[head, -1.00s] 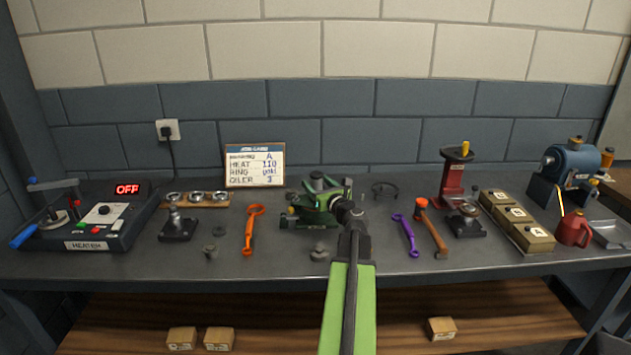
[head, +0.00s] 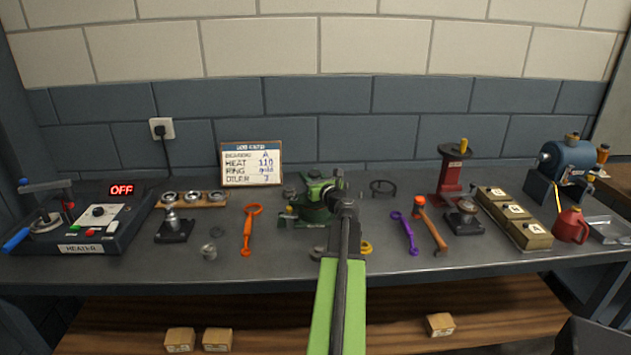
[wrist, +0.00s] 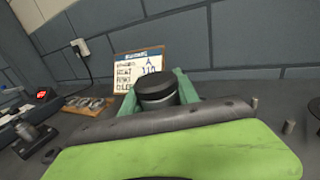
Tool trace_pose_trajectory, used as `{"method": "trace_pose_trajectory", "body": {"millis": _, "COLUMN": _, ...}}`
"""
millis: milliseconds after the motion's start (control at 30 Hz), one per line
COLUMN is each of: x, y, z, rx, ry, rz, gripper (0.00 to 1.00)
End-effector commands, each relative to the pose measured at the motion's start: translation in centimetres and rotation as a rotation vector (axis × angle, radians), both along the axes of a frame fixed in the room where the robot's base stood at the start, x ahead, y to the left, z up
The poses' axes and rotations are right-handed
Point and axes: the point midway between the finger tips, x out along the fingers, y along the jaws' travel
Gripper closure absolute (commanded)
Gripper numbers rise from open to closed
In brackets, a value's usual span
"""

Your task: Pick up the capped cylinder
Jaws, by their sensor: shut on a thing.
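My gripper (head: 320,187) is over the middle of the bench, shut on the capped cylinder (wrist: 157,92). In the wrist view the cylinder has a wide black cap over a grey body and sits between green pieces on both sides. Its lower part is hidden behind my dark wrist bar. In the head view it is small and partly hidden by my gripper. The dark green casing (head: 313,213) stands on the bench right below and behind my gripper. I cannot tell whether the cylinder is clear of it.
An orange wrench (head: 249,230) lies left of the casing; a purple wrench (head: 405,234) and a hammer (head: 431,228) lie right. A gold ring (head: 366,247) is beside my arm. The heater (head: 82,220) is far left. A sign (head: 251,164) stands behind.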

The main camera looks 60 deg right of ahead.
Motion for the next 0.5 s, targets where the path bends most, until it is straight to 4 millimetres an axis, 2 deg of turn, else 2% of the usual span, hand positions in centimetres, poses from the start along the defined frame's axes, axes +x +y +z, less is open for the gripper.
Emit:
{"method": "trace_pose_trajectory", "body": {"millis": 333, "x": -0.1, "y": -0.1, "z": 0.2, "rx": 0.000, "ry": 0.000, "rz": -0.001, "gripper": 1.00}}
{"method": "trace_pose_trajectory", "body": {"millis": 500, "x": -0.1, "y": -0.1, "z": 1.8, "rx": 0.000, "ry": 0.000, "rz": -0.001, "gripper": 1.00}}
